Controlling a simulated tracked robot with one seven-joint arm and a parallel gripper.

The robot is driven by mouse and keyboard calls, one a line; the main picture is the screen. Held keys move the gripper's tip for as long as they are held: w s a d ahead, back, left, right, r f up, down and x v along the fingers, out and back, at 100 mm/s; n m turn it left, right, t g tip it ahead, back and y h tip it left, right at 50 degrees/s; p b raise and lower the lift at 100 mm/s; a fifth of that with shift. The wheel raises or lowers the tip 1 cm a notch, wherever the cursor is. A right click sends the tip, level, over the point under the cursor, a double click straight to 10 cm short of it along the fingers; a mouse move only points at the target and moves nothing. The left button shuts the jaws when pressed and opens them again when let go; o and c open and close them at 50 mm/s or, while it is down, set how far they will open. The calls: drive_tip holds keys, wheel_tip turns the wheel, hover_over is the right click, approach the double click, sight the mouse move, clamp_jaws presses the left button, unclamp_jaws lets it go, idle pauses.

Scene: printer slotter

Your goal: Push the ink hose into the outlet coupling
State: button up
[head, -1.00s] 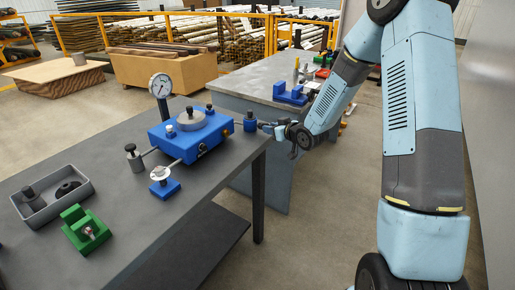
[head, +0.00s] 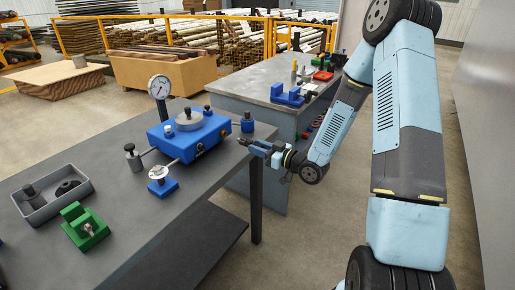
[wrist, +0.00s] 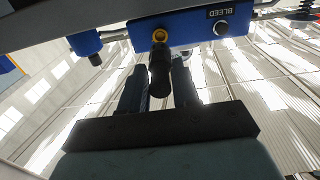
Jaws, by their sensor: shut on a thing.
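The blue printer block (head: 190,136) stands on the dark table. In the wrist view its face (wrist: 190,27) carries a brass-coloured ring, the outlet coupling (wrist: 160,35), beside a "BLEED" label. My gripper (head: 247,142) is just right of the block, by the table's edge. In the wrist view my gripper (wrist: 160,82) is shut on a short black piece, the ink hose end (wrist: 160,77). Its tip lines up with the coupling and overlaps its lower edge in that view; I cannot tell whether they touch. The rest of the hose is hidden.
A pressure gauge (head: 160,88) stands behind the block. A blue cylinder (head: 247,122) is just beyond my gripper. A grey tray (head: 82,197) and a green fixture (head: 85,228) lie at left. A second table (head: 250,88) stands behind.

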sight(242, 140)
drive_tip(key=shift+x, duration=2.25)
drive_tip(key=shift+x, duration=1.4)
drive_tip(key=m, duration=0.6)
drive_tip(key=shift+d, duration=0.15)
drive_tip(key=m, duration=0.4)
drive_tip(key=shift+r, duration=0.1)
